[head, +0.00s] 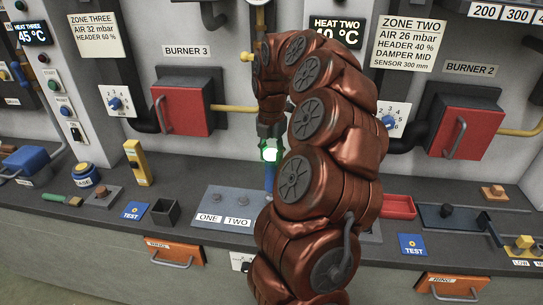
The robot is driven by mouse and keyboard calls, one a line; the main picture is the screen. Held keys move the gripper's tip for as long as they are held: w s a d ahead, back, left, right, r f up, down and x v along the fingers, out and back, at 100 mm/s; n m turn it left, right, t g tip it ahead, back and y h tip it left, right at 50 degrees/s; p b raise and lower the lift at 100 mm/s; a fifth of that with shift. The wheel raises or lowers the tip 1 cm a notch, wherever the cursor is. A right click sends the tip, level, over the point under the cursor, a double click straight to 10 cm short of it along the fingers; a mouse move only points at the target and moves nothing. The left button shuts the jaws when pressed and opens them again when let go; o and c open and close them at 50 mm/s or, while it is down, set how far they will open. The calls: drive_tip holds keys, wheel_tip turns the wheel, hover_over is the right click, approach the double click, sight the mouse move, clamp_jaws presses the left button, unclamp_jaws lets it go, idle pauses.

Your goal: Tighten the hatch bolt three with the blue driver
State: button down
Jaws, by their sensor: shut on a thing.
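My gripper (270,150) points down over the bench in front of the panel wall. It is shut on the blue driver (269,179), whose blue part shows upright below a bright green-white glow. The grey hatch plate (226,198) lies on the bench under it. Two bolts show on the plate, behind the labels ONE (208,218) and TWO (238,222). Bolt three and the right part of the plate are hidden behind the driver and my copper arm. I cannot tell whether the driver's tip touches a bolt.
A dark open box (166,213), a yellow block (138,163) and a blue TEST card (133,211) stand left of the plate. A red tray (398,207) lies right of my arm. Red burner boxes (182,109) and a yellow pipe (233,108) jut from the wall.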

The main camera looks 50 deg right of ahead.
drive_tip(key=shift+r+p, duration=1.4)
drive_tip(key=shift+r, duration=1.35)
